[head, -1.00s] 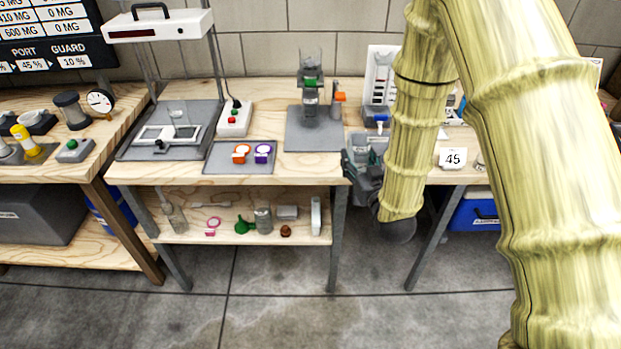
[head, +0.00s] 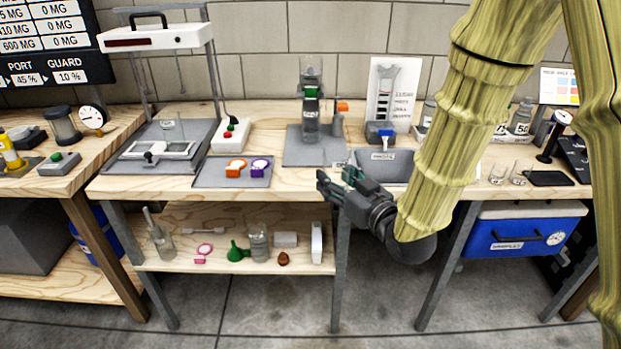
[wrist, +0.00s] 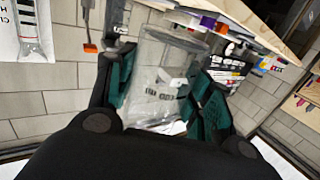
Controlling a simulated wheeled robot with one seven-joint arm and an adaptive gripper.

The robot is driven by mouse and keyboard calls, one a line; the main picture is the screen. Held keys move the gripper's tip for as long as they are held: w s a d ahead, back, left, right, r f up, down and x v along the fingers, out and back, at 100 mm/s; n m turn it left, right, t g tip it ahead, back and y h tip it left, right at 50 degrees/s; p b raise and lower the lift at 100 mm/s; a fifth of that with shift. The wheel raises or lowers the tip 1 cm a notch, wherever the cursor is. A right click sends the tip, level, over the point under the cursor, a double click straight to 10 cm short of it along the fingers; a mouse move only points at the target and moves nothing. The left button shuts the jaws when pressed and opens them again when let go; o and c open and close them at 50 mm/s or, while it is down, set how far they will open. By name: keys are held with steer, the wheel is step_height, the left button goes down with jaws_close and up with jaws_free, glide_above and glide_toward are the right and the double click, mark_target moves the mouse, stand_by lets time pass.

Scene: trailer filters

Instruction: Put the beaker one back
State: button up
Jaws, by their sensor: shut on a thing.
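My gripper (head: 336,186) is just in front of the middle bench's front edge in the head view, its fingers pointing left. In the wrist view its green-padded fingers (wrist: 161,92) are shut on a clear glass beaker (wrist: 168,60) with dark printed marks on its side. The beaker looks tilted in that view. In the head view I cannot make out the held beaker clearly. Two small clear glasses (head: 498,173) (head: 518,172) stand on the right bench beside a dark pad. My arm hides part of that bench.
A grey mat (head: 300,150) with a stand and a tall clear vessel (head: 311,75) is behind my gripper. A tray (head: 210,178) with orange and purple pieces lies left. A grey bin (head: 395,170) is close behind my wrist. The lower shelf (head: 180,255) holds glassware and a green funnel.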

steer(key=x, duration=0.5)
steer(key=d+x, duration=0.1)
steer(key=x, duration=0.9)
steer(key=shift+w+d+f, duration=0.15)
steer(key=shift+w+f, duration=0.25)
steer(key=shift+w, duration=0.05)
steer(key=shift+f, duration=1.7)
steer(key=shift+f, duration=0.2)
steer(key=o, duration=1.2)
steer(key=shift+r, duration=0.2)
steer(key=v, duration=1.2)
steer(key=shift+s, duration=0.15)
